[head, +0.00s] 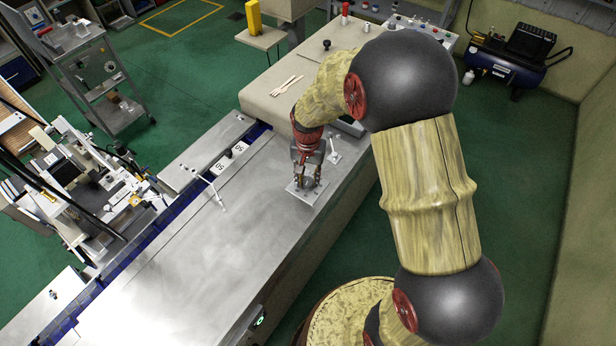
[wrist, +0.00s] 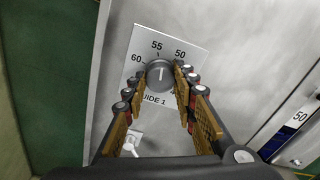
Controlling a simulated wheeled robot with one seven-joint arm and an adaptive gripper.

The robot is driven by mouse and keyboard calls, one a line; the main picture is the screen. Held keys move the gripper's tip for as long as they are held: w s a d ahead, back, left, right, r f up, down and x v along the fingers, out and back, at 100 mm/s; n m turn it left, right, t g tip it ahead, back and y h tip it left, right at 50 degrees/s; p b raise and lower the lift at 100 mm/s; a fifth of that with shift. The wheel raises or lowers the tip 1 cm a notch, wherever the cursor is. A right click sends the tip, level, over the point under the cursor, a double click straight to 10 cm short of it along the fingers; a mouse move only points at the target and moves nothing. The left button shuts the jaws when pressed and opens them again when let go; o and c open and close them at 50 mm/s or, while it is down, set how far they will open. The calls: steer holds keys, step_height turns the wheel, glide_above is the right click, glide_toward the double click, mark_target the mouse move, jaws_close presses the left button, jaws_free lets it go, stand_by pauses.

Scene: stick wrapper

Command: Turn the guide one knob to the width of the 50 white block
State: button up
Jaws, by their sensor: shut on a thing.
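The guide one knob (wrist: 160,76) is a dark round dial on a white plate (wrist: 190,45) marked GUIDE 1, with 60, 55 and 50 readable around it and a further number partly hidden. Its pale pointer line points up, about at 55. My gripper (wrist: 157,88) has its fingers on both sides of the knob, shut on it. In the head view my gripper (head: 306,177) is down over the plate (head: 308,193), hiding the knob. A white block marked 50 (wrist: 300,117) is at the right of the wrist view; a 50 label also shows in the head view (head: 221,167).
The metal table (head: 180,250) is mostly bare. A small lever (head: 334,152) stands right beside my gripper, and a thin rod (head: 212,190) stands to the left. Machinery (head: 90,190) lines the left side. Pale sticks (head: 286,85) lie on the beige surface behind.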

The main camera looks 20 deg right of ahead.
mark_target(308, 181)
steer(key=m, duration=0.3)
steer(key=shift+m, duration=0.3)
steer(key=shift+m+p, duration=0.45)
steer(key=shift+m, duration=1.35)
steer(key=o, duration=1.2)
steer(key=shift+c, duration=0.2)
step_height(308, 181, up, 12)
